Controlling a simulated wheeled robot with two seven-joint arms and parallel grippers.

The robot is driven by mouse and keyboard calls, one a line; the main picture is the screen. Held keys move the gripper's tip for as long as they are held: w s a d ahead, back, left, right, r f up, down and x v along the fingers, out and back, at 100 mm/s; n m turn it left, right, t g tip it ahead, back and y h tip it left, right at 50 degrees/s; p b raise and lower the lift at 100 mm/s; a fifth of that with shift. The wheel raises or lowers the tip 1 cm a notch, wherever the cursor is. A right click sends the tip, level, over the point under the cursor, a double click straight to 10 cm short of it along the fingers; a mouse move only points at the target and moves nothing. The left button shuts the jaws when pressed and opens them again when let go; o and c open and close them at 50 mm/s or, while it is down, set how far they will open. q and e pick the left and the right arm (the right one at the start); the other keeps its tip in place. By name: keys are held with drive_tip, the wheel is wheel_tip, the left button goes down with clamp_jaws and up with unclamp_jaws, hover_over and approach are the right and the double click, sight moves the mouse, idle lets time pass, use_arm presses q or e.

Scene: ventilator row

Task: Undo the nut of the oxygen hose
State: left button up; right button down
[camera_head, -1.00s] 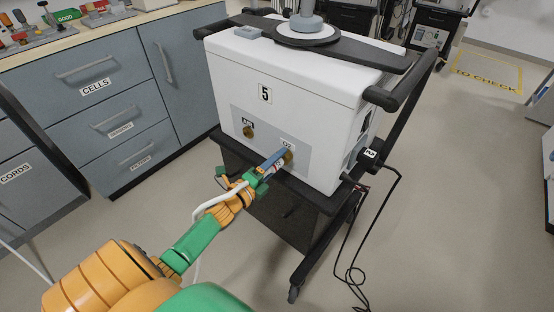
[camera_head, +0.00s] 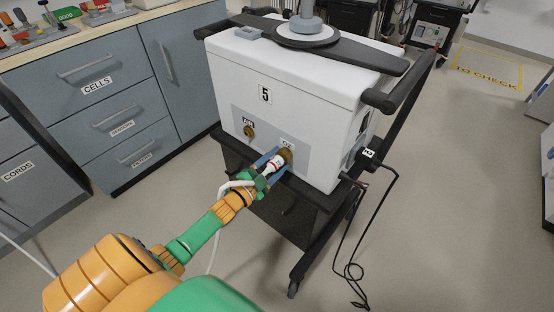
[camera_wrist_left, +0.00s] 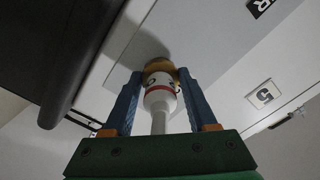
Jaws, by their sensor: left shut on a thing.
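The white oxygen hose nut (camera_head: 277,161) with a red ring is at the brass O2 port (camera_head: 286,155) on the front of the ventilator (camera_head: 275,75) marked 5. In the left wrist view the nut (camera_wrist_left: 159,94) is between my blue fingers, with the brass port (camera_wrist_left: 158,68) just beyond it. I cannot tell how far it is threaded on. My left gripper (camera_head: 270,162) is shut on the nut. The white hose (camera_head: 217,235) runs back past my wrist and hangs down. My right gripper is not in view.
A brass air port (camera_head: 249,131) sits left of the O2 port. The black cart (camera_head: 300,262) carries the ventilator, and a black cable (camera_head: 385,200) hangs at its right. Grey drawers (camera_head: 100,100) stand at the left. The floor at the right is open.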

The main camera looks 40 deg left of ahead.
use_arm(q)
drive_tip(key=n, duration=0.6)
drive_tip(key=shift+d+p, duration=0.1)
drive_tip(key=shift+p, duration=0.2)
drive_tip(key=n, duration=0.6)
drive_tip(key=shift+d+f+n, duration=0.1)
drive_tip(key=shift+n, duration=0.3)
drive_tip(key=n, duration=0.5)
drive_tip(key=n+b, duration=0.1)
drive_tip(key=n, duration=0.5)
drive_tip(key=shift+d, duration=0.1)
drive_tip(key=shift+n, duration=0.4)
drive_tip(key=o, duration=1.4)
